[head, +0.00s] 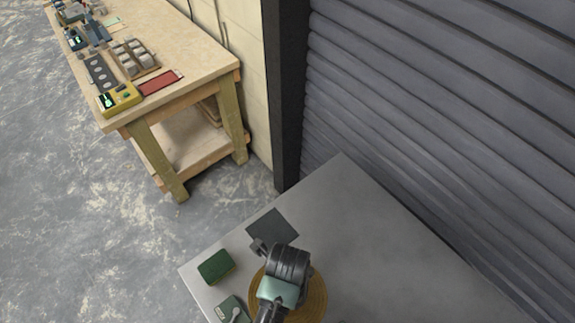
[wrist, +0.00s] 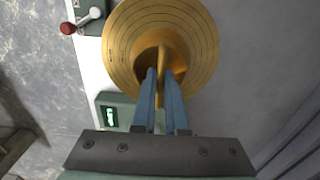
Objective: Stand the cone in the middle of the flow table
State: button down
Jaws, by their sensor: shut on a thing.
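The flow table (wrist: 120,45) is a round brass disc with engraved rings. It also shows in the head view (head: 318,297), partly covered by my arm. The cone (wrist: 148,58) is brass-coloured and appears over the disc's middle region in the wrist view, with its opening partly hidden by my fingers. My gripper (wrist: 162,75) has its two blue fingers close together, shut on the cone at its near side. I cannot tell whether the cone's base touches the disc. In the head view the cone is hidden behind my arm.
The flow table stands on a grey metal bench (head: 370,240). A green block (head: 216,266), a dark flat mat (head: 272,226) and a green box with a display (wrist: 112,113) lie nearby. A red-knobbed lever (wrist: 68,28) is beside the disc. A wooden bench (head: 190,60) with tools stands farther off.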

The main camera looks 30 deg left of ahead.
jog(key=c, duration=1.4)
grip_release()
jog(key=shift+f, duration=0.2)
jog(key=o, duration=0.4)
jog(key=shift+o, duration=0.2)
jog(key=shift+r, duration=0.1)
notch_tip(320, 180, up, 12)
jog(key=shift+r, duration=0.15)
